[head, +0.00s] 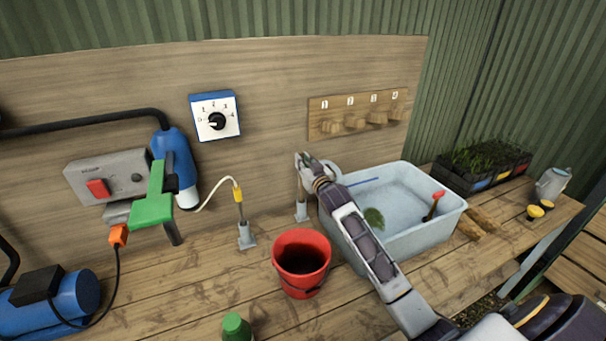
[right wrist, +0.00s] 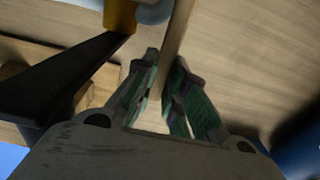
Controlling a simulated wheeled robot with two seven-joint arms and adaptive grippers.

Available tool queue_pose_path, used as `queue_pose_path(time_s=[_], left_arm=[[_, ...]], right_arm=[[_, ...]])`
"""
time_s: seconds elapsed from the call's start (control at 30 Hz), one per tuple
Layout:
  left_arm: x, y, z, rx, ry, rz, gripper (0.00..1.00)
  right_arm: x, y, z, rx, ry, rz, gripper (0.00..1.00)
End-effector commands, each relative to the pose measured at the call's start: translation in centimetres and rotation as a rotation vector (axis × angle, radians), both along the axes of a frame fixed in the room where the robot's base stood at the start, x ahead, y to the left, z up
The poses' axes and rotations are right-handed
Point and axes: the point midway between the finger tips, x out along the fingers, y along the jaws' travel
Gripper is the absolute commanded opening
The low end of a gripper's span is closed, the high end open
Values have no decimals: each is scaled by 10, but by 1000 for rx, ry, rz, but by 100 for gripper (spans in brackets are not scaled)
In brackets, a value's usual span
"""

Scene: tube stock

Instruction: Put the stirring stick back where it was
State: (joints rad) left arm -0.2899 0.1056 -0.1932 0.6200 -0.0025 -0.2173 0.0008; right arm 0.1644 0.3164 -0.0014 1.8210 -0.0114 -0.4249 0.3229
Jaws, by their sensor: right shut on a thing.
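My right gripper (head: 303,163) is at the back of the bench, left of the grey tub, with its arm reaching over the tub's left side. It is shut on the stirring stick (head: 300,188), a thin, light wooden rod that is close to upright. The stick's lower end meets a small grey holder (head: 301,211) on the bench; I cannot tell whether it sits in the holder or just over it. In the right wrist view, the stick (right wrist: 179,35) runs between the fingers of the gripper (right wrist: 157,88). My left gripper is not in view.
A red bucket (head: 301,278) stands in front of the holder. The grey tub (head: 440,232) is to the right. A yellow-topped probe (head: 238,193) stands in another grey holder (head: 246,237) to the left. A green bottle (head: 236,327) is at the front. Bench between is bare.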

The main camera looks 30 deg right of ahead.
Motion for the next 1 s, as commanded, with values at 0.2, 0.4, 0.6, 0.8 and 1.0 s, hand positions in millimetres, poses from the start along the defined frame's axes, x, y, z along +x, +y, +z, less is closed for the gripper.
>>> queue_pose_path(time_s=[0.2, 0.4, 0.6, 0.8, 1.0], left_arm=[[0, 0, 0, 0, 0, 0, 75], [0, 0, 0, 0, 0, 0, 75], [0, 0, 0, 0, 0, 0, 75], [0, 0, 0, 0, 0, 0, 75], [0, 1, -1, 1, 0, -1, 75]], right_arm=[[0, 0, -1, 0, -1, 0, 0], [0, 0, -4, 0, 1, 0, 0], [0, 0, -23, 0, 4, -1, 0], [0, 0, -41, 0, 1, 0, 0], [0, 0, -43, -1, 0, 0, 0]])
